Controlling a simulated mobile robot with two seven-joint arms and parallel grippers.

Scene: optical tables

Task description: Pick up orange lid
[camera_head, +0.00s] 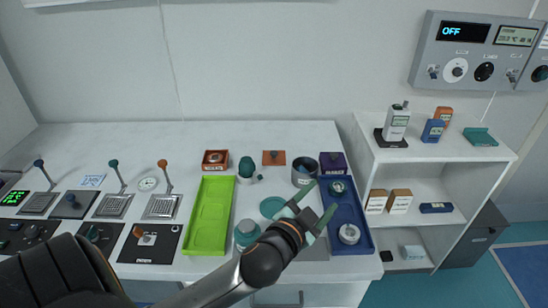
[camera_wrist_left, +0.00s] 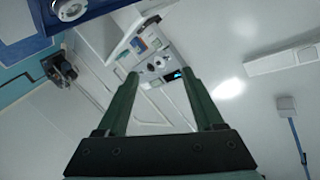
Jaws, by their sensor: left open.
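The orange lid (camera_head: 274,158) looks like a flat orange square with a small dark knob. It lies near the back of the white table, between the green cup and the grey cylinder. My left gripper (camera_head: 318,203) is open and empty, over the blue tray's left edge, in front and to the right of the lid. In the left wrist view the two green fingers (camera_wrist_left: 160,75) stand apart with nothing between them, and I cannot make out the lid there. My right gripper is not in view.
An orange-brown box (camera_head: 215,160) and a green cup (camera_head: 247,170) stand left of the lid. A grey cylinder (camera_head: 304,170) and a purple box (camera_head: 333,163) stand right. A lime tray (camera_head: 209,215) and a blue tray (camera_head: 362,240) lie in front. White shelves (camera_head: 430,175) stand at right.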

